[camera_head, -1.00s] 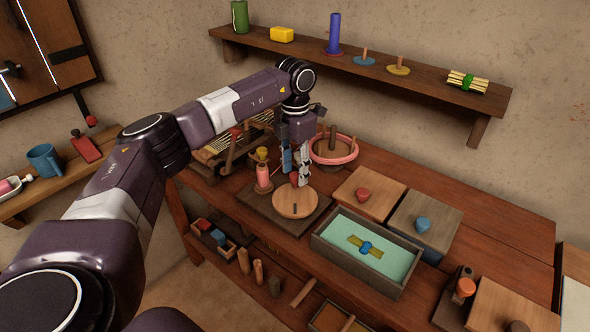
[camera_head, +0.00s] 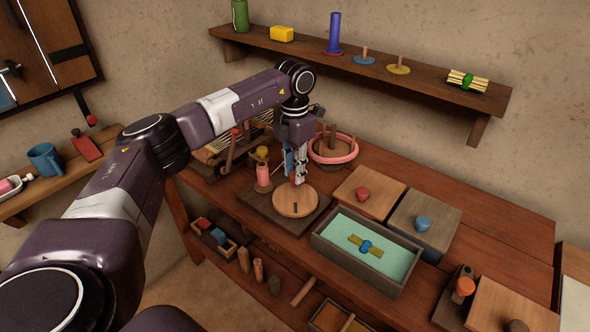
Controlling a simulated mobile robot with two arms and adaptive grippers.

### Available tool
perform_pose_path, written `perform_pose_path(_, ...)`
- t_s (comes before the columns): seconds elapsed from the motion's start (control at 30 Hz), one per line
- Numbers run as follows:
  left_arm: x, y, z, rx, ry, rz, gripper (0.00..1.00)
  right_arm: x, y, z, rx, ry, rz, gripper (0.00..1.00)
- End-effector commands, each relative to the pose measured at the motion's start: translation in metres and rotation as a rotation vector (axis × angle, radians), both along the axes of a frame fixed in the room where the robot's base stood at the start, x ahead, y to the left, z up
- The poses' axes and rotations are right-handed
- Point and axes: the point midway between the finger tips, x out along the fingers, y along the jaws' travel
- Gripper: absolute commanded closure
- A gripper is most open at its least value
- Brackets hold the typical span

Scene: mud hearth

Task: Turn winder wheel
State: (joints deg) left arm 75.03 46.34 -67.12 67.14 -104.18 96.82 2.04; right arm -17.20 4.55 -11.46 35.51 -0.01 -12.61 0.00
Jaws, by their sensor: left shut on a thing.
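The winder wheel is a round, light wooden disc (camera_head: 296,205) with a small dark slot in its top. It lies flat on a dark square base board (camera_head: 258,208) on the workbench. My left gripper (camera_head: 295,179) points down over the wheel's far edge, its fingers shut on the wheel's small red knob, which they now hide. A pink spool (camera_head: 263,174) with a yellow top stands at the left of the base board. My right gripper is not in view.
A pink-rimmed round stand (camera_head: 345,159) is just behind the gripper. A teal-lined tray (camera_head: 322,236) is close at the right of the wheel, with lidded boxes (camera_head: 372,191) behind it. A wall shelf (camera_head: 420,83) runs above.

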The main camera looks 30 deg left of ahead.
Motion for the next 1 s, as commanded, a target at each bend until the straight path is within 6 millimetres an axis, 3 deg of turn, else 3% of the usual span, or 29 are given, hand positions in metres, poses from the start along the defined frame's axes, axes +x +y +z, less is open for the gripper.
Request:
perform_pose_path(0.27,-0.005,0.006,0.003,0.0,-0.001,0.16,1.0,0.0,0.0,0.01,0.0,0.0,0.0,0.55)
perform_pose_path(1.0,-0.031,0.019,0.003,0.001,-0.003,0.856,1.0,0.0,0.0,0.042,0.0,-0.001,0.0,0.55)
